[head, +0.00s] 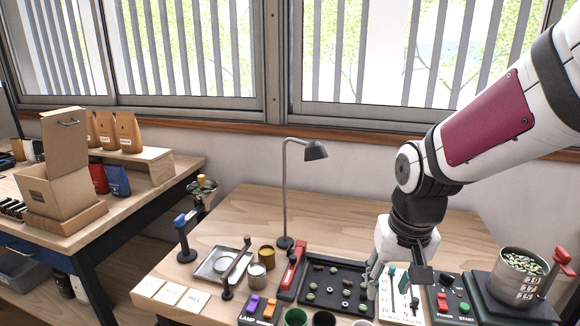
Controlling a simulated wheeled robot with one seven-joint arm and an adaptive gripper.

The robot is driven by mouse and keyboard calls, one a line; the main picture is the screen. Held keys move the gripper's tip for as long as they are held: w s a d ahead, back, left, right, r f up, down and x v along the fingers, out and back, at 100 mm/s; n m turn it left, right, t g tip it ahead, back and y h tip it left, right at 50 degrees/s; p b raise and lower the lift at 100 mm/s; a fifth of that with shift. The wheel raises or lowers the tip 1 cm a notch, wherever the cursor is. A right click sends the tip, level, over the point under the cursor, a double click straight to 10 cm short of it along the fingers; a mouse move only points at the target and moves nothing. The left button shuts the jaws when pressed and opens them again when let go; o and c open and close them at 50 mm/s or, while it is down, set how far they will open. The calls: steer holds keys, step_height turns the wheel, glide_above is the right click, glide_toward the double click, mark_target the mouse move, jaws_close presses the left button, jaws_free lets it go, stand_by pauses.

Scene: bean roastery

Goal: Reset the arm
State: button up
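My gripper (393,264) points down at the right end of the work table (240,215). It is over the right edge of a black tray (345,270) and a white panel (398,308) with green upright pieces. One grey finger shows at the left; the other is hard to make out, so its opening is unclear. I see nothing clearly held. My white arm with its dark red panel comes in from the upper right.
A lamp (286,190) stands behind the tray. A metal pot of green beans (522,270) stands at the right, beside a switch box (452,298). Cups (295,317), a small tin (257,274) and a metal tray (217,265) stand left. The table's back is clear.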

steer(key=s+r+t+p, duration=0.1)
steer(key=s+r+p, duration=0.1)
steer(key=s+r, duration=0.5)
steer(key=s+r+n+t+p, duration=0.1)
steer(key=s+r+p, duration=0.2)
steer(key=s+r, duration=0.4)
steer(key=s, duration=0.5)
steer(key=shift+s+d+r, duration=0.15)
steer(key=shift+s+r, duration=0.05)
steer(key=shift+s, duration=0.05)
